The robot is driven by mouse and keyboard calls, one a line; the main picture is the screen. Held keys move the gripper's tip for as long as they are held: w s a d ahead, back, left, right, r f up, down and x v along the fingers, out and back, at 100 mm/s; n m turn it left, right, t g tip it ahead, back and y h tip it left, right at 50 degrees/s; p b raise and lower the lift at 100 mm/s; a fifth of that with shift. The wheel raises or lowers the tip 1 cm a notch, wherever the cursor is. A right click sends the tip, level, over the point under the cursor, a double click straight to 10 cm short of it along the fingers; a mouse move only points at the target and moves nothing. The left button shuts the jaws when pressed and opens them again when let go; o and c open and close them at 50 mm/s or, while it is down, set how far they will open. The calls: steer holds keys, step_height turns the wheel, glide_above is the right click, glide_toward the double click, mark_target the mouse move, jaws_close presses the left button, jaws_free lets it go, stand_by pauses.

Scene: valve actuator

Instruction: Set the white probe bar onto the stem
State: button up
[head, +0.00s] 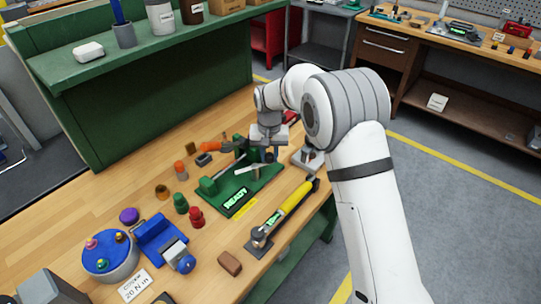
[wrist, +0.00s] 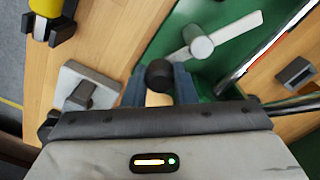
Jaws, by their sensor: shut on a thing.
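The white probe bar (head: 248,169) is a flat strip over the green fixture (head: 247,191), whose display reads READY. In the wrist view the bar (wrist: 238,27) runs up and right from a dark round knob (wrist: 159,74), with a pale grey cylindrical hub (wrist: 199,43) along it. My gripper (head: 268,150) is over the fixture's far right part. Its blue-grey fingers (wrist: 159,90) are shut on the knob at the bar's near end. The stem is hidden or not distinguishable; I cannot tell whether the hub sits on it.
A yellow-handled tool (head: 290,201) lies right of the fixture. A grey plate with a dark block (head: 308,158) stands near the bench's right edge.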

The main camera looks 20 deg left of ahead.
steer(key=m+b, duration=0.1)
steer(key=s+m+b, duration=0.1)
steer(key=m, duration=0.1)
steer(key=shift+s+d+f, duration=0.15)
steer(key=shift+d, duration=0.2)
steer(key=shift+s+m+b, duration=0.5)
steer(key=shift+s+m, duration=0.15)
steer(key=shift+m, duration=0.95)
steer(key=shift+s+m+b, duration=0.55)
steer(key=shift+s+m, duration=0.15)
steer(key=shift+m, duration=0.9)
steer(key=shift+s+m+b, duration=0.5)
steer(key=shift+s+m, duration=0.15)
steer(key=shift+m, duration=0.95)
steer(key=o, duration=1)
steer(key=shift+r, duration=0.2)
